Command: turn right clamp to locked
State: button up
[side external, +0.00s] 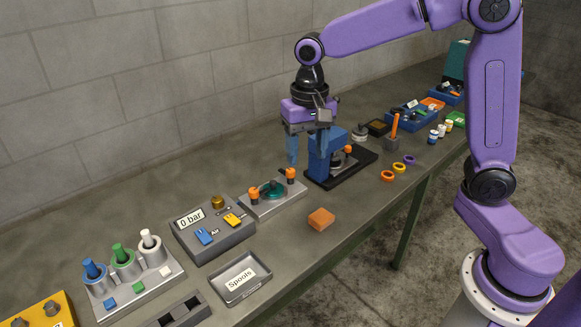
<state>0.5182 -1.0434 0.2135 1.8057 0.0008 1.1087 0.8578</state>
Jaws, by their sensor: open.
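A grey fixture plate (262,207) on the bench carries a round teal part (272,190) between two orange-topped clamps. The left clamp (253,195) is at the plate's left end. The right clamp (290,175) is at its right end, upright; its locked or unlocked state cannot be told at this size. My gripper (307,158) is open and points down, with its blue fingers apart. It appears above and slightly right of the right clamp, and I see nothing between its fingers. The right finger overlaps the blue press in the picture; whether they touch cannot be told.
The blue press (322,167) stands on a black base (362,162) right of the fixture. An orange block (321,219) lies in front. A grey "0 bar" box (213,238) and a "Spouts" tray (240,277) are to the left. Coloured rings (388,176) lie near the front edge.

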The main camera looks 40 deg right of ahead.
jog(key=w+d+m, duration=0.5)
jog(key=w+m, duration=0.3)
jog(key=w, duration=0.4)
jog(key=m, duration=0.6)
send_over(291, 170)
notch_tip(291, 170, down, 3)
notch_tip(291, 170, down, 17)
jog(key=shift+r, duration=0.1)
jog(key=shift+c, duration=0.4)
grip_shut()
